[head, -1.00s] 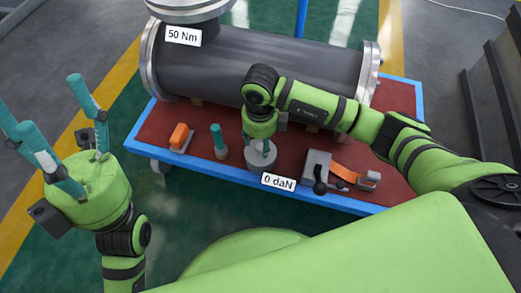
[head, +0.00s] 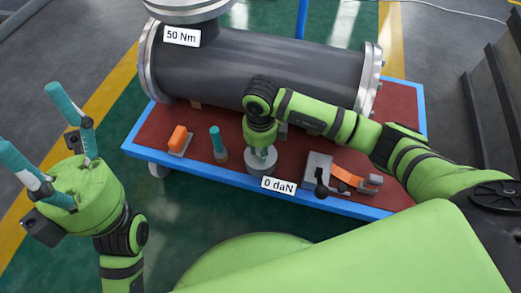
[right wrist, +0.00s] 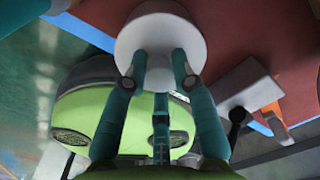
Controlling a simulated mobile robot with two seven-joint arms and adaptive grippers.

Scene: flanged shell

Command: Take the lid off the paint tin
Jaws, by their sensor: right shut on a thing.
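The paint tin appears as a short grey cylinder (head: 254,166) near the front edge of the table, with a "0 daN" tag beside it. Its pale round top (right wrist: 157,28) fills the upper middle of the right wrist view. My right gripper (head: 263,153) points down over it. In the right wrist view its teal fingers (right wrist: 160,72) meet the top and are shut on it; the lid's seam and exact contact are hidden. My left gripper (head: 62,145) is away from the table at the left, fingers spread, empty.
A large dark flanged shell (head: 290,66) lies along the back of the blue-edged table (head: 410,130). An orange-topped item (head: 179,139) and a teal-handled item (head: 216,142) stand left of the tin. A grey clamp-like device with an orange strap (head: 345,176) stands right.

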